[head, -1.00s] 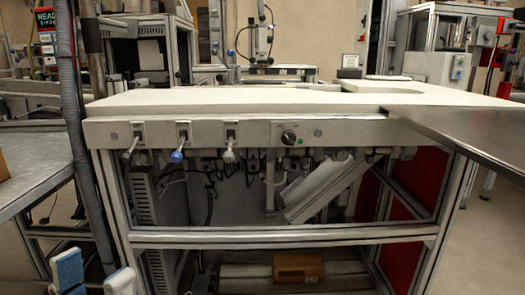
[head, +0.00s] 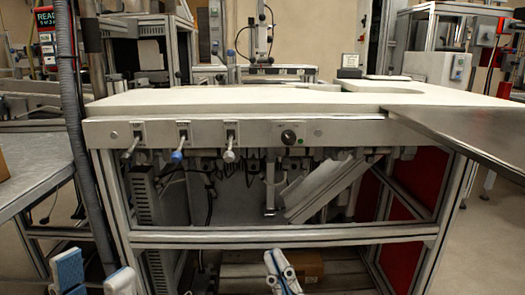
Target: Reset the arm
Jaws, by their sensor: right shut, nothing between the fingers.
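My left gripper (head: 95,268) shows at the bottom left edge of the head view. Its two blue and white fingers stand apart with nothing between them. My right gripper (head: 278,263) pokes up at the bottom centre, in front of the lower part of the bench. Its fingers are together with nothing held. The rest of both arms is below the picture.
A workbench (head: 230,97) with a pale top, levers and a knob on its front rail stands ahead. A dark metal plate (head: 470,130) juts in from the right. A grey table (head: 30,165) stands at left. A cardboard box (head: 309,263) sits low under the bench.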

